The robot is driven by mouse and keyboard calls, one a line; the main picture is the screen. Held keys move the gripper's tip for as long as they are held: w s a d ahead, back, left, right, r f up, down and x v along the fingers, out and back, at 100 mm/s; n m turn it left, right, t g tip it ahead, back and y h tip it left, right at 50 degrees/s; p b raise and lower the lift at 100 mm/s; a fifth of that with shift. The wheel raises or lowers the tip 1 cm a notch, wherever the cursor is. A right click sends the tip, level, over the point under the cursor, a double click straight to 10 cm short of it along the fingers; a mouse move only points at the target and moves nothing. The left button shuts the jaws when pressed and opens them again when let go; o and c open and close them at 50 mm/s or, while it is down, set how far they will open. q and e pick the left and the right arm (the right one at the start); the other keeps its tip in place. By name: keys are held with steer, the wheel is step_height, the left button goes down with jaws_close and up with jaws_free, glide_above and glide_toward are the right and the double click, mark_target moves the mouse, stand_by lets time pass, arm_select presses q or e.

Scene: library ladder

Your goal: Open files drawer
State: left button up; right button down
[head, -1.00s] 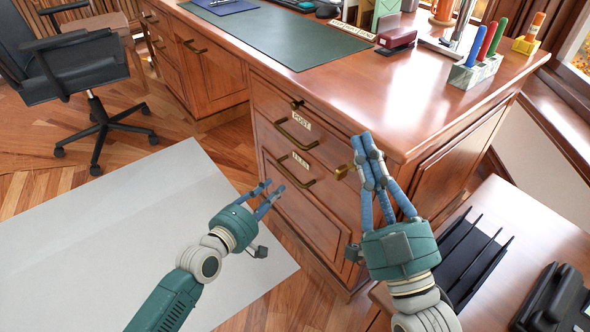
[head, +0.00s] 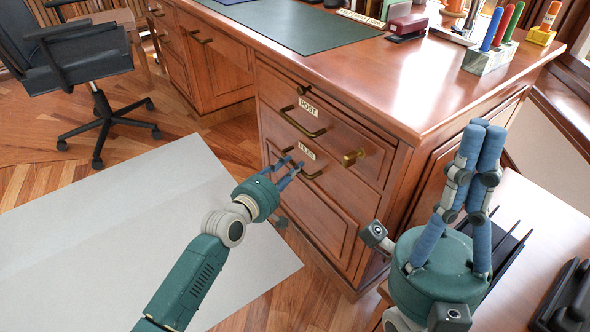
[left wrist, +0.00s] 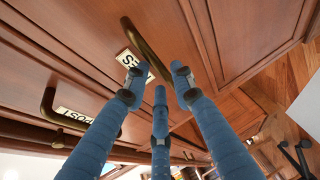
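The files drawer (head: 318,207) is the lower drawer in the desk's near pedestal, and its front looks flush with the desk. Its label and brass handle (head: 313,176) are partly behind my left fingers in the head view; the files handle (left wrist: 148,48) shows clearly in the left wrist view. My left gripper (head: 292,170) is at this handle with its three fingers spread and nothing seen between them. Whether a finger touches the handle I cannot tell. My right gripper (head: 481,130) is raised in front of the desk's right corner, fingers pointing up and close together; its closure is unclear.
The post drawer (head: 330,135) is above, with a brass knob (head: 352,158) at right. A side table (head: 530,240) with a black rack and telephone stands at right. A swivel chair (head: 85,70) is at far left. The pale rug (head: 130,230) is clear.

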arm_select(q)
steer(key=shift+f+b+x, duration=0.2)
steer(key=shift+b+x, duration=0.45)
steer(key=shift+x, duration=0.45)
steer(key=shift+w+d+r, duration=0.1)
steer(key=shift+w+d, duration=0.05)
steer(key=shift+w, duration=0.1)
jaws_close()
steer(key=shift+s, duration=0.1)
